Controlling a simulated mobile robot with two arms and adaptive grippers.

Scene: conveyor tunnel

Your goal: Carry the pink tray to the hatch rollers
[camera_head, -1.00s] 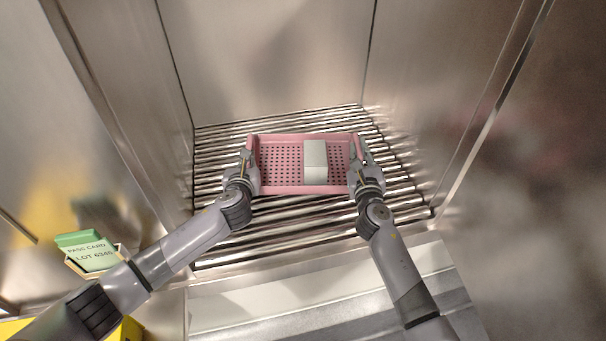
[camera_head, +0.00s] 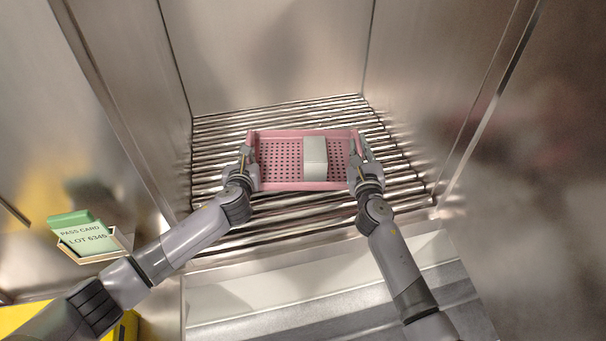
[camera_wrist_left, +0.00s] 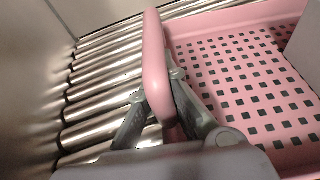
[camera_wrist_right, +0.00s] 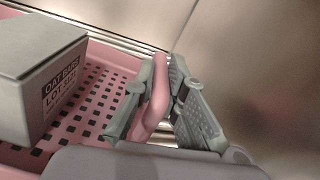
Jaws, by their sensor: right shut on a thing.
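The pink tray (camera_head: 283,187) has a perforated floor and is level over the metal hatch rollers (camera_head: 225,150). I cannot tell whether it touches them. A pale box (camera_head: 315,158) labelled "OAT BARS" stands in its right half; it also shows in the right wrist view (camera_wrist_right: 32,75). My right gripper (camera_head: 360,158) is shut on the tray's right handle (camera_wrist_right: 153,100). My left gripper (camera_head: 246,160) has its fingers on both sides of the left handle (camera_wrist_left: 156,70); whether they grip it is unclear.
Metal walls (camera_head: 270,50) enclose the rollers at the back and both sides. Rollers are bare behind and in front of the tray. A green pass card (camera_head: 85,235) marked "LOT 6345" sits in a holder at left. A pale ledge (camera_head: 300,295) runs along the front.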

